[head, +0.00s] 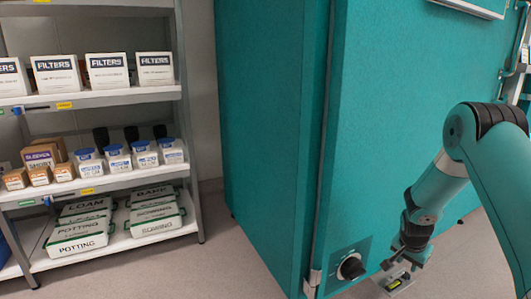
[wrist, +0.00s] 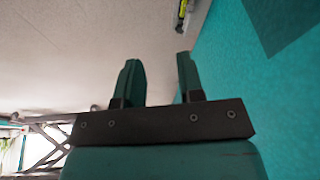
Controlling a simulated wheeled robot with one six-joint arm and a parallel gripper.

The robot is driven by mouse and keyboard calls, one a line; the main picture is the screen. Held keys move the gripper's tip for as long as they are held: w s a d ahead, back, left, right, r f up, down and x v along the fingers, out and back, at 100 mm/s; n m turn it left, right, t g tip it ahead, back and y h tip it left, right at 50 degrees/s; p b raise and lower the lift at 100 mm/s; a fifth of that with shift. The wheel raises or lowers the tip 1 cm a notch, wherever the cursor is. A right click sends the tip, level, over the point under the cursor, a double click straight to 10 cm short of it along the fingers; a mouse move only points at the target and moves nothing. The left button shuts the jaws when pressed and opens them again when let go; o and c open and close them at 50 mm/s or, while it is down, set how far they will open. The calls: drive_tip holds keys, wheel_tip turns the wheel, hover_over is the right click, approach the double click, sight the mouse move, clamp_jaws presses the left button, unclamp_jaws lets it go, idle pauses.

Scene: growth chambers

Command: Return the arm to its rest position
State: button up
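My arm shows at the right of the head view, bent over at the elbow and reaching down in front of the teal chamber wall. My gripper (head: 398,279) is low at the bottom, to the right of a black knob (head: 351,267) on the chamber. In the wrist view my gripper (wrist: 158,75) has its two teal fingers apart, with nothing between them. The teal chamber (wrist: 285,80) runs close along the right side of the wrist view.
A grey shelf rack (head: 190,130) with filter boxes (head: 108,70), bottles and potting bags (head: 78,235) stands at the left. The teal chamber (head: 265,120) fills the middle. Grey floor (head: 465,250) is open at the lower right.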

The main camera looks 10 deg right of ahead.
drive_tip(key=s+a+r+n+y, duration=0.2)
drive_tip(key=a+r+n, duration=0.2)
drive_tip(key=a+r, duration=0.6)
drive_tip(key=s+a+r+n+y, duration=0.2)
drive_tip(key=a+r+n, duration=0.2)
drive_tip(key=a+r, duration=0.6)
drive_tip(key=s+a+r+n+g+y, duration=0.1)
drive_tip(key=s+a+r+n, duration=0.3)
drive_tip(key=s, duration=0.4)
drive_tip(key=s+a+r+n+y, duration=0.15)
drive_tip(key=s+a+n, duration=0.25)
drive_tip(key=s+a, duration=0.4)
drive_tip(key=s+a+r+n+g+y, duration=0.1)
drive_tip(key=s+a+r+n, duration=0.25)
drive_tip(key=s, duration=0.55)
wheel_tip(320, 180, up, 37)
drive_tip(key=p, duration=3.6)
drive_tip(key=shift+a+f+p, duration=0.15)
drive_tip(key=shift+a+p, duration=0.2)
drive_tip(key=shift+a, duration=0.05)
